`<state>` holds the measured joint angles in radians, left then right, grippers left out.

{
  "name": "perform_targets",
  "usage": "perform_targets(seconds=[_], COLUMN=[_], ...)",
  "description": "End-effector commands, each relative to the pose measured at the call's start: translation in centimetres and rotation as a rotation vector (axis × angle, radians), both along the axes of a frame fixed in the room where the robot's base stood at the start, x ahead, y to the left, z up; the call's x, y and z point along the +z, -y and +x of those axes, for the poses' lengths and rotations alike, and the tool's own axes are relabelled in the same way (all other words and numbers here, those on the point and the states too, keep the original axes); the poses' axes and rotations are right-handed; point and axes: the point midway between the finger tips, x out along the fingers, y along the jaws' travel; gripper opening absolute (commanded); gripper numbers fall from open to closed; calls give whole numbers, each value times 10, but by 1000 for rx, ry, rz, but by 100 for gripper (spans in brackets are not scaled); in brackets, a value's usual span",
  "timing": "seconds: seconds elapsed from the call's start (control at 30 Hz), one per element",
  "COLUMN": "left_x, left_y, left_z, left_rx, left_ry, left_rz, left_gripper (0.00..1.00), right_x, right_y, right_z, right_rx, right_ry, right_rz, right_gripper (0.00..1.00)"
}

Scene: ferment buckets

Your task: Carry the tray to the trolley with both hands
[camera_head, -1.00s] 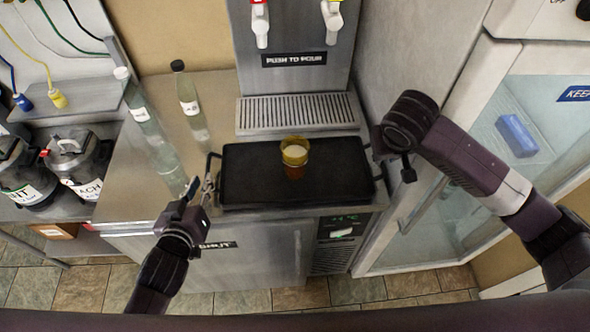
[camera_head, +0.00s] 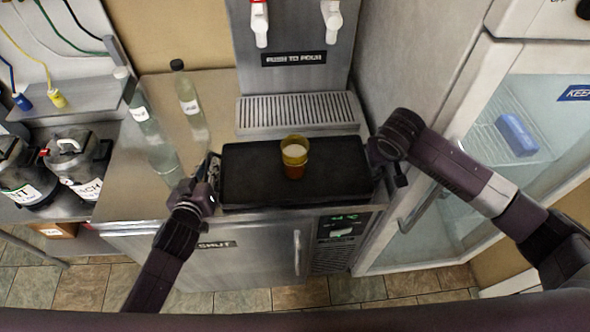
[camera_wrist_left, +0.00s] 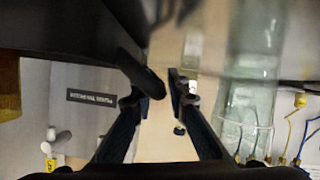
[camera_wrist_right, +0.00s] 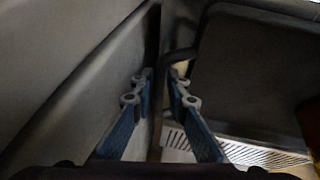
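The black tray (camera_head: 245,190) lies level on the steel counter in front of the dispenser, with an amber-filled glass (camera_head: 295,158) upright on it. My left gripper (camera_head: 211,172) is at the tray's left handle. In the left wrist view the dark handle (camera_wrist_left: 140,72) is by the fingertips, which stand apart. My right gripper (camera_head: 377,160) is at the tray's right end, partly hidden by its own wrist. In the right wrist view its fingertips (camera_wrist_right: 161,76) stand apart, with the dark handle (camera_wrist_right: 180,56) just beyond them. No trolley is in view.
Two bottles, one at the back (camera_head: 187,95) and one nearer my left arm (camera_head: 152,130), stand left of the tray. The dispenser drip grille (camera_head: 290,112) is behind it. A glass-door fridge (camera_head: 480,150) is close on the right.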

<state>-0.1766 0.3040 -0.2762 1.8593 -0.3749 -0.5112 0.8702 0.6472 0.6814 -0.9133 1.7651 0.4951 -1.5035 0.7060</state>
Motion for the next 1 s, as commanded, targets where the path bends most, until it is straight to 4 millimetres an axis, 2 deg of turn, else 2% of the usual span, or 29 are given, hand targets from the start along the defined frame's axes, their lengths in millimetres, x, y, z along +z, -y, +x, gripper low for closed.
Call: perform_targets(seconds=[0.03, 0.1, 0.67, 1.0], left_x=[0, 0, 3, 20], left_y=[0, 0, 0, 0], left_z=[0, 0, 1, 1], left_rx=[0, 0, 0, 0], left_ry=[0, 0, 4, 4], left_rz=[0, 0, 0, 0], left_gripper=[7, 0, 0, 0], right_x=[0, 0, 3, 20], right_y=[0, 0, 0, 1], right_z=[0, 0, 1, 1], right_rx=[0, 0, -1, -1], right_ry=[0, 0, 3, 3], right_rz=[0, 0, 0, 0], right_gripper=[6, 0, 0, 0])
